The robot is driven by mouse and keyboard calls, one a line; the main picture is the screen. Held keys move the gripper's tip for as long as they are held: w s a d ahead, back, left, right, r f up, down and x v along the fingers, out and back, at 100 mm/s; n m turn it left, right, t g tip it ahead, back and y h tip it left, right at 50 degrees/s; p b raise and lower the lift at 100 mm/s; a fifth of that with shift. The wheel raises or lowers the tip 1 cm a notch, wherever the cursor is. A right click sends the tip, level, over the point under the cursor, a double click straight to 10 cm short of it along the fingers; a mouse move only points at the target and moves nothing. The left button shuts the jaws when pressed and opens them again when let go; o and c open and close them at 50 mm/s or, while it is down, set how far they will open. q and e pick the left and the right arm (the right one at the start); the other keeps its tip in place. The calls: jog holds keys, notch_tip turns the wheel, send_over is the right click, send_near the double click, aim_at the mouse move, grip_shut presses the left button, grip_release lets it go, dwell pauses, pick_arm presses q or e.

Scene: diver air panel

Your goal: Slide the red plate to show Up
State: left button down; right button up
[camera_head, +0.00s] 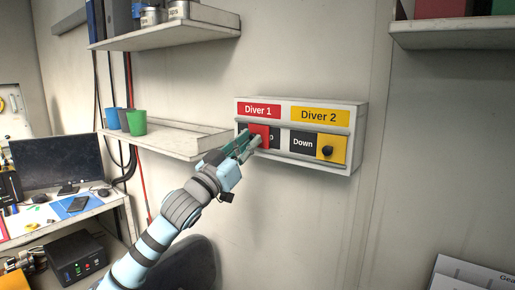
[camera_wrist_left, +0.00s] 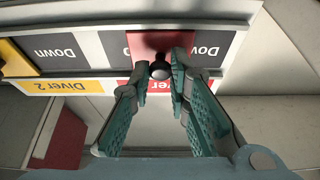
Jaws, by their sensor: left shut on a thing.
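The red plate (camera_head: 265,131) sits in the Diver 1 slot of the white wall panel (camera_head: 355,125), between the slot's two ends. It also shows in the left wrist view (camera_wrist_left: 150,42), where the picture is upside down. In that view part of the word Down shows on the dark strip on one side of it. In the head view a partly covered letter, looking like a p, shows to its right. My left gripper (camera_head: 252,142) is shut on the plate's dark round knob (camera_wrist_left: 160,71), with one fingertip on each side. My right gripper is not in view.
The yellow plate (camera_head: 332,143) with a black knob is at the right of the Diver 2 slot, with Down uncovered. A shelf (camera_head: 175,145) with cups is left of the panel. Another shelf (camera_head: 450,33) is at upper right. The wall below the panel is clear.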

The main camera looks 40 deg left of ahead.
pick_arm(q)
jog(key=a, duration=0.4)
jog(key=shift+a+r, duration=0.1)
jog(key=shift+r, duration=0.1)
jog(key=c, duration=1.8)
grip_release()
jog(key=shift+c, duration=0.2)
jog(key=o, duration=0.3)
jog(key=shift+a, duration=0.15)
jog(key=shift+a+f, duration=0.15)
notch_tip(320, 180, up, 10)
